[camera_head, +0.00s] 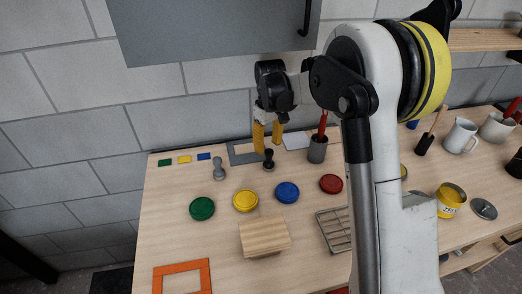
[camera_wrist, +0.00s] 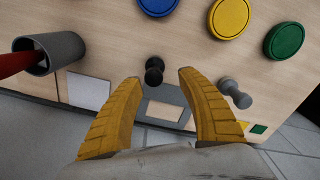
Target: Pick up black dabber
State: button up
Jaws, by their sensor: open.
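The black dabber (camera_head: 268,160) stands upright on the wooden table near its back edge. In the wrist view the black dabber (camera_wrist: 154,70) shows ahead of and between my fingertips, apart from both. My gripper (camera_head: 267,145) is open and empty, with yellow fingers pointing down above and around the line of the dabber. In the wrist view my gripper (camera_wrist: 160,76) has its two fingers spread wide. A similar grey dabber (camera_head: 219,169) stands to the left of the black one; it also shows in the wrist view (camera_wrist: 235,93), outside the finger on the right.
A grey cup (camera_head: 317,150) with a red-handled tool stands close right of the dabber. Green (camera_head: 202,208), yellow (camera_head: 246,201), blue (camera_head: 287,192) and red (camera_head: 331,184) discs lie in front. A grey frame (camera_head: 240,156) lies flat behind. A wooden block (camera_head: 264,236) sits nearer.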

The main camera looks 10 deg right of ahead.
aim_at(268, 151)
jog(key=f, duration=0.1)
jog(key=w+f, duration=0.1)
jog(key=f, duration=0.1)
jog(key=shift+b, duration=0.35)
jog(key=shift+d+f, duration=0.2)
jog(key=shift+f, duration=0.05)
jog(key=f, duration=0.1)
jog(key=f+b, duration=0.1)
jog(key=f, duration=0.1)
jog(key=f+b, duration=0.1)
jog(key=shift+w+d+f, duration=0.1)
jog(key=shift+d+f, duration=0.15)
jog(key=shift+f, duration=0.15)
jog(key=shift+r, duration=0.1)
grip_shut()
